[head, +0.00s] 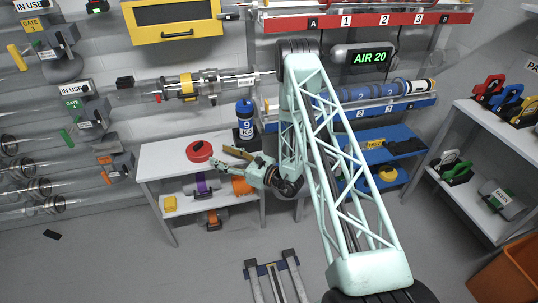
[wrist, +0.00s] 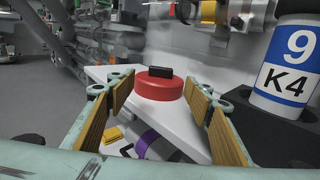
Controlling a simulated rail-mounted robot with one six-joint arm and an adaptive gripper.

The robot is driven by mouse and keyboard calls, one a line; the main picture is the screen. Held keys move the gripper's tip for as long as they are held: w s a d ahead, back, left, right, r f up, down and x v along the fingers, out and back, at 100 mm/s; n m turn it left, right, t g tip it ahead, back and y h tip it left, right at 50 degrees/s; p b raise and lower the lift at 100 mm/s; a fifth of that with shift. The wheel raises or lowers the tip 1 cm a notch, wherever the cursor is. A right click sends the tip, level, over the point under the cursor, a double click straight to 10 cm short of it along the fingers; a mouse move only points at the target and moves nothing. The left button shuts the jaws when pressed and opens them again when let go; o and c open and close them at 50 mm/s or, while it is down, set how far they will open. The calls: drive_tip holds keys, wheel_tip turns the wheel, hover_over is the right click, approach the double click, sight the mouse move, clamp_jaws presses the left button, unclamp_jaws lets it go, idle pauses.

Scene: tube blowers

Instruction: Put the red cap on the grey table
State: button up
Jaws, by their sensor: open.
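The red cap (head: 199,152) is a flat red disc with a black grip bar on top. It lies on the top of the light grey table (head: 160,160), near its middle. In the wrist view the red cap (wrist: 160,90) appears centred between the fingers and slightly beyond their tips. My gripper (head: 221,159) is open and empty, low over the right part of the table, pointing left at the cap. In the wrist view my gripper (wrist: 157,98) shows tan pads on both sides, apart from the cap.
A blue bottle marked 9 K4 (head: 245,126) stands in a black holder (wrist: 240,120) at the table's back right, close to my right finger. The lower shelf holds a purple ring (head: 202,188), an orange spool (head: 243,186) and a yellow block (head: 170,203). Clear tubes run above the table.

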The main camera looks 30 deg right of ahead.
drive_tip(key=s+a+r+n+g+y, duration=0.2)
drive_tip(key=a+r+n+g+y, duration=0.15)
drive_tip(key=a+r, duration=0.55)
drive_tip(key=s+a+r+n+g+y, duration=0.25)
drive_tip(key=a+r+n, duration=0.2)
drive_tip(key=r, duration=0.75)
drive_tip(key=s+a+r+n+g, duration=0.4)
drive_tip(key=s+a+r, duration=0.2)
drive_tip(key=s+r, duration=0.25)
drive_tip(key=s+a+r+n+g, duration=0.4)
drive_tip(key=s+a+r, duration=0.1)
drive_tip(key=s+r, duration=0.35)
drive_tip(key=s+d+r+n+g+h, duration=0.1)
drive_tip(key=s+r+n+g+h, duration=0.2)
drive_tip(key=s, duration=0.9)
drive_tip(key=s+d+r+n+h, duration=0.1)
drive_tip(key=s+r+n+h, duration=0.3)
drive_tip(key=s, duration=0.7)
drive_tip(key=s+d+r+n+t+h, duration=0.2)
drive_tip(key=s+d+n+h, duration=0.1)
drive_tip(key=s+d, duration=0.4)
drive_tip(key=s+d+r+n+t+h, duration=0.2)
drive_tip(key=s+d+n+t+h, duration=0.1)
drive_tip(key=d, duration=0.5)
drive_tip(key=shift+s+d+r+n+h, duration=0.15)
drive_tip(key=shift+s+n+h, duration=0.35)
drive_tip(key=shift+s+h, duration=0.95)
